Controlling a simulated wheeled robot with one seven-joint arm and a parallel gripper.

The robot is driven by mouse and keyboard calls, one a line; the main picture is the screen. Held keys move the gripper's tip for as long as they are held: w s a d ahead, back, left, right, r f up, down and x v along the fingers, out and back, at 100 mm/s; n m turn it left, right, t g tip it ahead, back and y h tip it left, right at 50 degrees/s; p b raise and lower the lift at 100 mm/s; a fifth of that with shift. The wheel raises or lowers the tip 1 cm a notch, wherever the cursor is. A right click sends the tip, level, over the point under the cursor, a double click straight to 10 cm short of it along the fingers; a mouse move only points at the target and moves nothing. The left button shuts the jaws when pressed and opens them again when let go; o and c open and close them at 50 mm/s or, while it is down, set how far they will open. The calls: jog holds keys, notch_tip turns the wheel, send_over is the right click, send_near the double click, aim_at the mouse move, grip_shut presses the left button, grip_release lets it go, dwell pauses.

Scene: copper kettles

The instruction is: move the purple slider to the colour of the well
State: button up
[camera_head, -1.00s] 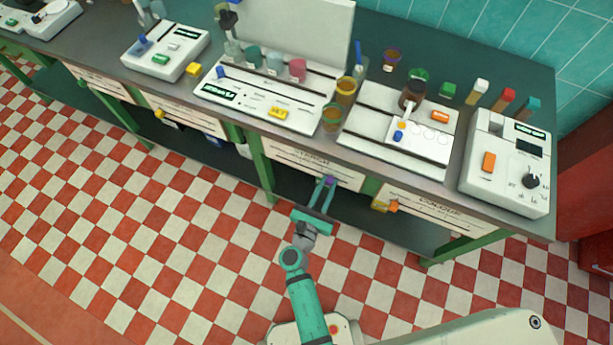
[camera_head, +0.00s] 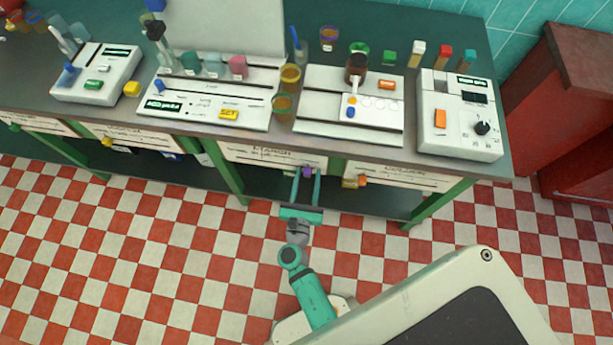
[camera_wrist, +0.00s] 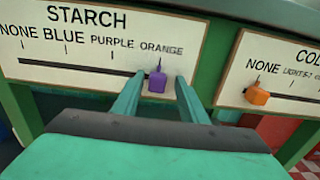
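The purple slider (camera_wrist: 157,82) sits near the right end of the slot on the STARCH panel (camera_wrist: 75,55), below the word ORANGE. It also shows in the head view (camera_head: 307,172). My gripper (camera_wrist: 161,84) is open, with one finger on each side of the slider; a gap shows at least on the right, and I cannot tell if the left finger touches. On the bench, a white tile (camera_head: 384,116) has several round wells. An orange-yellow spot (camera_head: 352,100) fills one at the left; the others look pale. A blue piece (camera_head: 350,112) lies just below it.
An orange slider (camera_wrist: 257,94) is on the neighbouring panel to the right. Green table legs (camera_head: 229,177) flank the STARCH panel. A dropper or tube-like brown item (camera_head: 356,66) stands by the tile. The checkered floor before the bench is free.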

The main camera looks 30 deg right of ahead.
jog(key=shift+s, duration=0.1)
jog(key=v, duration=1)
jog(key=shift+s+a, duration=0.15)
jog(key=shift+s, duration=0.15)
